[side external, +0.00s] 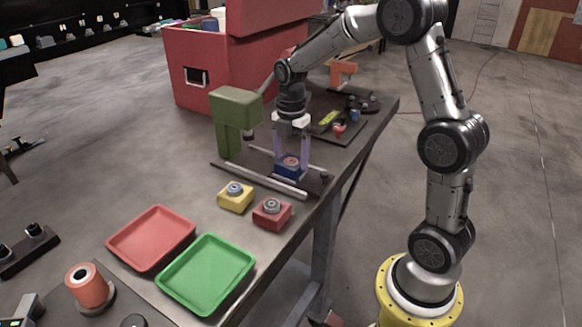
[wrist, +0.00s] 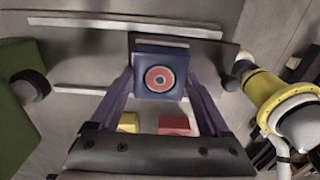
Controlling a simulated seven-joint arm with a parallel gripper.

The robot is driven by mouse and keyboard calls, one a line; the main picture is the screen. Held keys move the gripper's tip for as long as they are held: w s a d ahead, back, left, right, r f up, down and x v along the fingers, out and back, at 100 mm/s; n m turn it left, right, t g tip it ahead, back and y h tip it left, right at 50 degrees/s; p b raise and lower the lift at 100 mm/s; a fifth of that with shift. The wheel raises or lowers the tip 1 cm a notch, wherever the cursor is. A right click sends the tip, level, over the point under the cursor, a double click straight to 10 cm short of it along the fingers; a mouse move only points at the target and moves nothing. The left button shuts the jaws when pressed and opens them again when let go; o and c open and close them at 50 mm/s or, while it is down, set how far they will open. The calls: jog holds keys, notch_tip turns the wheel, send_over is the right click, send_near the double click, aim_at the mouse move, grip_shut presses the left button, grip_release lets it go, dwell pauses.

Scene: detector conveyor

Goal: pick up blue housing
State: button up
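The blue housing (side external: 289,172) is a square block with a round reddish disc on top. It is at the conveyor, between the two rails, and appears level. In the wrist view the blue housing (wrist: 143,88) is in the middle. My gripper (side external: 292,160) points down over it, with one translucent purple finger on each side. In the wrist view my gripper's fingertips (wrist: 160,76) lie along the left and right sides of the housing, with no clear gap, so it looks shut on it. The housing's underside is hidden, so any lift cannot be told.
A yellow housing (side external: 235,198) and a red housing (side external: 272,214) stand in front of the conveyor. A red tray (side external: 151,238) and a green tray (side external: 207,273) are empty nearby. A green post-like detector (side external: 228,135) stands left of my gripper. A red bin (side external: 245,75) is behind.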

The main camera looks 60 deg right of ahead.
jog(key=c, duration=0.7)
jog(key=shift+r, duration=0.1)
grip_shut()
